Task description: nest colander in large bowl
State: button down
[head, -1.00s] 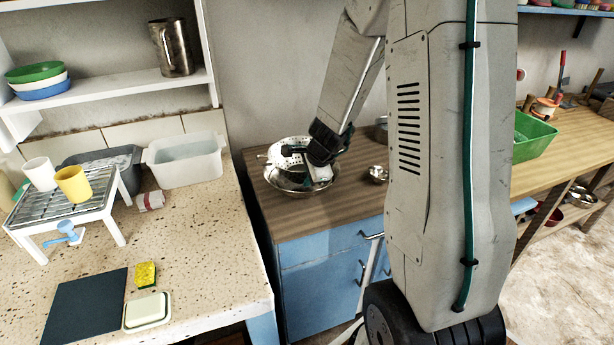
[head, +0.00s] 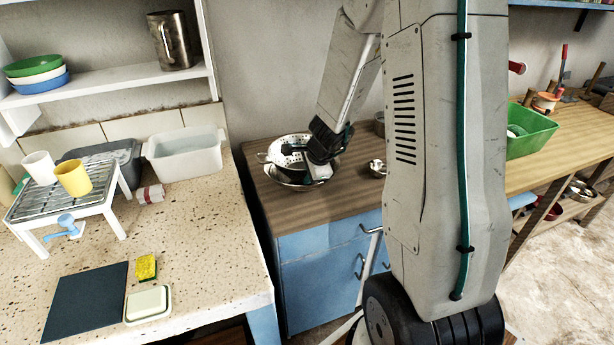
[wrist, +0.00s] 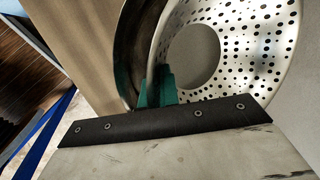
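The colander (head: 289,143), pale metal with round holes, is over the large bowl (head: 284,181) on the wooden top of the blue cabinet. Its far-left side sits higher than the bowl's rim, so it looks tilted. In the wrist view, the colander (wrist: 262,48) fills the right side, with the bowl's dark curved wall (wrist: 130,45) beside it. My gripper (head: 318,165) is at the colander's near-right edge. Its teal fingertips (wrist: 156,88) close on the colander's rim. The contact between colander and bowl is hidden.
A small metal bowl (head: 377,168) stands right of the large bowl. The speckled counter (head: 205,230) at left holds a rack with cups and a pale basin (head: 186,155). A green bin (head: 530,132) is on the right bench. The cabinet top's front is clear.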

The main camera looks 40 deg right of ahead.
jog(key=shift+f, duration=0.15)
jog(key=shift+f, duration=0.85)
jog(key=shift+f, duration=0.15)
dwell(0.4)
jog(key=c, duration=1.6)
grip_release()
jog(key=shift+f, duration=0.1)
jog(key=o, duration=0.4)
jog(key=shift+s+a, duration=0.1)
